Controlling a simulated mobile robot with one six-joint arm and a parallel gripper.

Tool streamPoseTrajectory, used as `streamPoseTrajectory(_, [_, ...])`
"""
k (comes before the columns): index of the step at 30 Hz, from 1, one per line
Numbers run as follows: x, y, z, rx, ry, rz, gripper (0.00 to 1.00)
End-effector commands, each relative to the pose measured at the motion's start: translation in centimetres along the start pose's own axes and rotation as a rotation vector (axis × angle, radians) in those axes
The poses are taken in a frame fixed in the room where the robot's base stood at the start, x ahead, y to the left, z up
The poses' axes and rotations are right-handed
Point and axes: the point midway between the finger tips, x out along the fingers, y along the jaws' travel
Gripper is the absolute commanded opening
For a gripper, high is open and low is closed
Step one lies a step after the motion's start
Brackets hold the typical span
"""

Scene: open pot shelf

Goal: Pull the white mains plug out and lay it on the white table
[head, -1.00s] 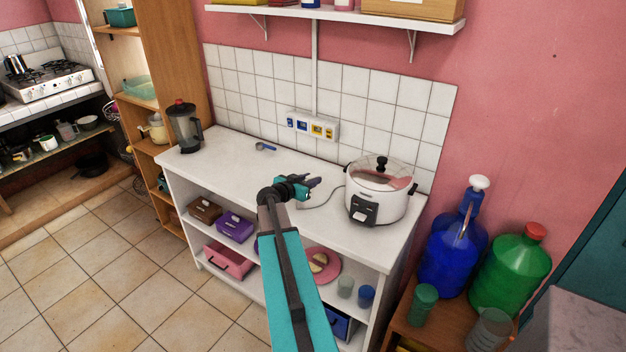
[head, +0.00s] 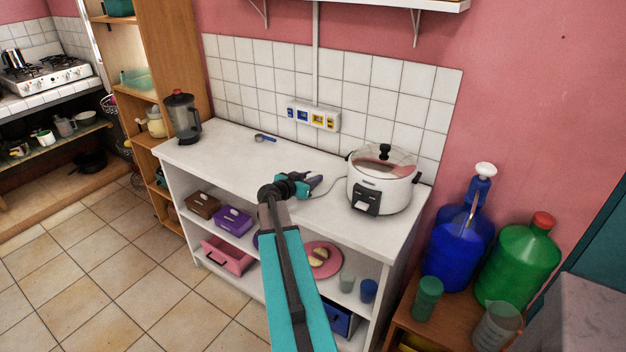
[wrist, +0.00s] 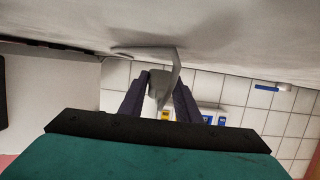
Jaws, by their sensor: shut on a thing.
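My gripper (head: 317,181) is over the white table (head: 240,155), left of the rice cooker. In the wrist view my gripper (wrist: 160,100) is shut on a pale, white-grey plug (wrist: 159,85). The plug sits between the two dark fingers, with its lead bending away beside the white tabletop (wrist: 215,35). In the head view the plug is too small and hidden by the fingers to make out. I cannot tell whether it touches the table. The socket strip (head: 313,115) is on the tiled wall behind, apart from the gripper.
The rice cooker (head: 381,183) stands on the table at right, with a thin cord (head: 335,191) running from it toward my gripper.

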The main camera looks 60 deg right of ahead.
Motion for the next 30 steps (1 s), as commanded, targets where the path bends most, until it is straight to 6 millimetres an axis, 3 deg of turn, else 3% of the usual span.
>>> streamPoseTrajectory(14, [0.17,0.08,0.36,0.001,0.000,0.001,0.00])
streamPoseTrajectory(15, [0.17,0.08,0.36,0.001,0.000,0.001,0.32])
streamPoseTrajectory(19, [0.19,0.10,0.36,0.001,0.000,0.001,0.52])
streamPoseTrajectory(30, [0.05,0.13,0.39,0.001,0.000,0.002,0.52])
